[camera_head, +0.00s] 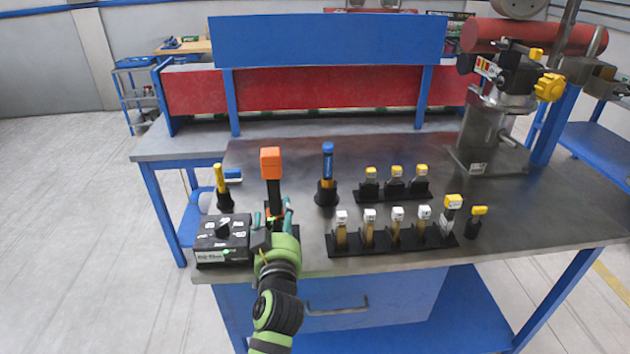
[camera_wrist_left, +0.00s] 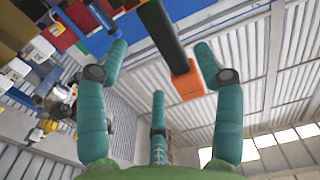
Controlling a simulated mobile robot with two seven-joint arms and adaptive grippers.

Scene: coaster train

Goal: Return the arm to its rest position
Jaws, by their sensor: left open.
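My left gripper (camera_head: 273,214) is open at the front edge of the workbench, low in front of the orange-headed tool. The tool (camera_head: 271,162) stands upright, with an orange block head and a black handle. In the left wrist view, the teal fingers of my left gripper (camera_wrist_left: 161,50) are spread apart. The tool's orange head (camera_wrist_left: 188,85) and dark handle show in the gap between them, and no finger is closed on it. The base of the tool is partly hidden behind the gripper in the head view. My right gripper is in neither view.
A black switch box (camera_head: 223,240) stands left of my gripper. A yellow-handled tool (camera_head: 221,184) and a blue-handled tool (camera_head: 327,168) stand nearby. Black racks (camera_head: 395,244) with several small tools stand to the right. A metal machine (camera_head: 490,120) stands at the back right.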

